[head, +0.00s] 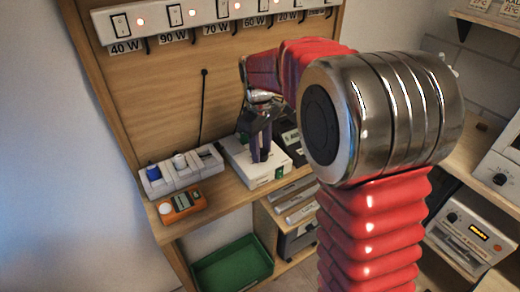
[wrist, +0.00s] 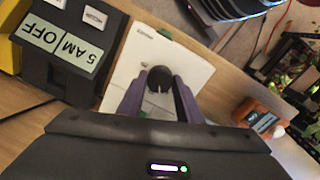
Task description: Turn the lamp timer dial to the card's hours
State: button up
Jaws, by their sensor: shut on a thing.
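The white timer box (head: 238,160) stands on the wooden shelf, and its top also shows in the wrist view (wrist: 141,56). A dark round dial (wrist: 160,78) with a white pointer line sits on that top. My gripper (head: 261,150) points down over the box. In the wrist view my gripper (wrist: 160,92) has its two purple fingers closed on the sides of the dial. The pointer line faces the bottom of the wrist picture; hour marks around the dial are not readable. A pale card (wrist: 62,44) reading "5 AM OFF" appears upside down on a black box beside the timer.
An orange meter (head: 181,206) and a white rack (head: 184,171) with a blue-topped item stand left of the timer. A black device (head: 293,142) is close on its right. A row of switches (head: 222,10) with watt labels is above. A green tray (head: 233,264) lies below.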

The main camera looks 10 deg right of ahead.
jog(key=m, duration=0.3)
jog(key=shift+s+d+m, duration=0.1)
jog(key=shift+d+m, duration=0.05)
jog(key=shift+m, duration=0.25)
jog(key=m, duration=0.3)
jog(key=shift+f+m+g, duration=0.1)
jog(key=shift+m+g, duration=0.2)
jog(key=m, duration=1.2)
jog(key=shift+m+g, duration=0.3)
jog(key=m, duration=0.6)
jog(key=o, duration=1)
jog(key=shift+o, duration=0.2)
jog(key=shift+w, duration=0.2)
